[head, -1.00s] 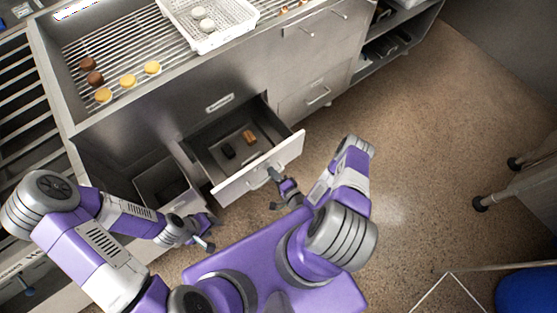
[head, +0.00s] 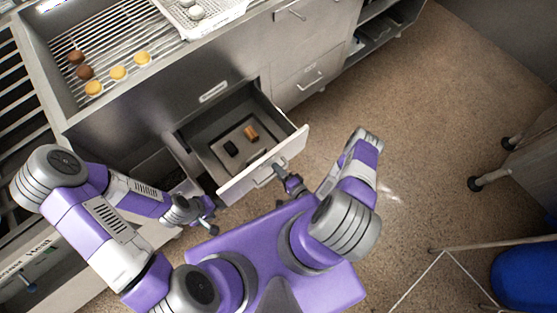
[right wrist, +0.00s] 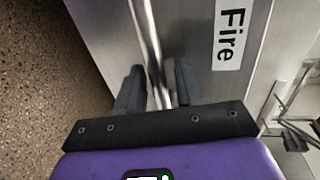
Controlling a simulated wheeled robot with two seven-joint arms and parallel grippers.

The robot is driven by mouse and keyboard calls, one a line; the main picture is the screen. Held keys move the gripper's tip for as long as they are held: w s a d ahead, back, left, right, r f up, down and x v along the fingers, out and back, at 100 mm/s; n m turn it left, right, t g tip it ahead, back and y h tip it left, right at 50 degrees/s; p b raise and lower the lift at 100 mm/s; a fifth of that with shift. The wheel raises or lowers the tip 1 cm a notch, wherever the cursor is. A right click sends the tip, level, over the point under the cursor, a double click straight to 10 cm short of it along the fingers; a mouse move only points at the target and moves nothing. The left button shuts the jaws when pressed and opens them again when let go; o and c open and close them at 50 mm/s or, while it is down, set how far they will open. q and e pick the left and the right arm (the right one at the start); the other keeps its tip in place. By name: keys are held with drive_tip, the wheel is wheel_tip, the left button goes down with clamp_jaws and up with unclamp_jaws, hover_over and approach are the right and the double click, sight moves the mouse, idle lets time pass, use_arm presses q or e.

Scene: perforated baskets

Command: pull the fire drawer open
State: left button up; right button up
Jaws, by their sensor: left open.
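The fire drawer (head: 262,170) stands pulled out of the cabinet, its inside showing in the head view. The right wrist view shows its front with a white "Fire" label (right wrist: 229,35). Its metal bar handle (right wrist: 146,30) runs between the two fingers of my right gripper (right wrist: 158,88). The fingers flank the bar closely and look shut on it. In the head view my right gripper (head: 281,177) is at the drawer front. My left gripper (head: 211,216) is open and empty, left of the drawer's near corner.
A dark item (head: 231,148) and an orange-brown item (head: 251,133) lie in the drawer. Patties and yellow discs (head: 119,73) lie on the grill above, with a white basket (head: 212,22) behind. A second drawer (head: 312,80) is shut to the right. Open floor (head: 430,130) lies right.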

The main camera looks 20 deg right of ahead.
drive_tip(key=p+v, duration=0.1)
drive_tip(key=v, duration=0.6)
drive_tip(key=shift+s+p, duration=0.3)
drive_tip(key=shift+p, duration=0.05)
idle(0.4)
